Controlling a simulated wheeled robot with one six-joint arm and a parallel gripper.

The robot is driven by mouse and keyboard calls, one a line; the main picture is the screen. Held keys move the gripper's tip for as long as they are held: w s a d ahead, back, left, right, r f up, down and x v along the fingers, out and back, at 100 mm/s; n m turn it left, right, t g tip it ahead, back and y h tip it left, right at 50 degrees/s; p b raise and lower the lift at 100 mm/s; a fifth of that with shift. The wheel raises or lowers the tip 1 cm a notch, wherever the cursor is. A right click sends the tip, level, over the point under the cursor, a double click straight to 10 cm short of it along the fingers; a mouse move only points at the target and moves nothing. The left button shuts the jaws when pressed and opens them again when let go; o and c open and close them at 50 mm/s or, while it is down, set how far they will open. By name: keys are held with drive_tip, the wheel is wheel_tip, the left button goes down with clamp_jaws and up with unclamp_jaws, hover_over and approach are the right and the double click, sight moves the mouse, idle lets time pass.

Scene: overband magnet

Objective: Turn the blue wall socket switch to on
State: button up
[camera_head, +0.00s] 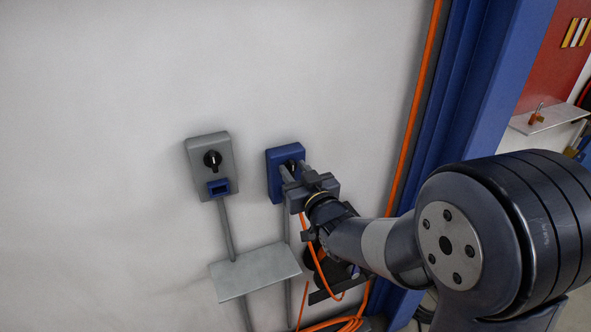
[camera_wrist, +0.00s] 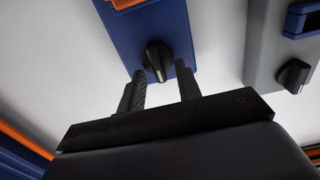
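The blue wall socket (camera_head: 276,158) is a box on the white wall, partly hidden by my gripper in the head view. It also shows in the wrist view (camera_wrist: 117,41), with its black rotary switch knob (camera_wrist: 157,61) facing me. My gripper (camera_head: 295,173) is in front of the blue socket. In the wrist view its two fingers (camera_wrist: 162,78) are spread apart, with the knob beyond and between their tips. The left finger appears close to the knob; I cannot tell whether it touches. Nothing is held.
A grey wall socket (camera_head: 209,165) with a black knob and blue outlet is left of the blue one. A small grey shelf (camera_head: 255,270) is below. Orange cables (camera_head: 328,322) hang under my arm. A blue steel column (camera_head: 478,75) stands at right. The upper wall is clear.

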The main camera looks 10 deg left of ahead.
drive_tip(key=shift+c, duration=0.5)
clamp_jaws()
drive_tip(key=shift+f+n+b, duration=0.1)
drive_tip(key=shift+n+b, duration=0.2)
drive_tip(key=shift+b, duration=0.4)
drive_tip(key=n+b, duration=0.2)
drive_tip(key=b, duration=0.1)
drive_tip(key=shift+a+f, duration=0.15)
drive_tip(key=shift+f, duration=0.05)
drive_tip(key=n+b, duration=0.2)
drive_tip(key=b, duration=0.1)
drive_tip(key=n+b, duration=0.2)
drive_tip(key=b, duration=0.2)
drive_tip(key=shift+s+a+f, duration=0.1)
drive_tip(key=shift+s+a, duration=0.05)
drive_tip(key=n+b, duration=0.6)
drive_tip(key=shift+a+f, duration=0.15)
drive_tip(key=n+b, duration=0.3)
drive_tip(key=n, duration=0.2)
drive_tip(key=shift+s+b, duration=0.1)
drive_tip(key=shift+b, duration=0.2)
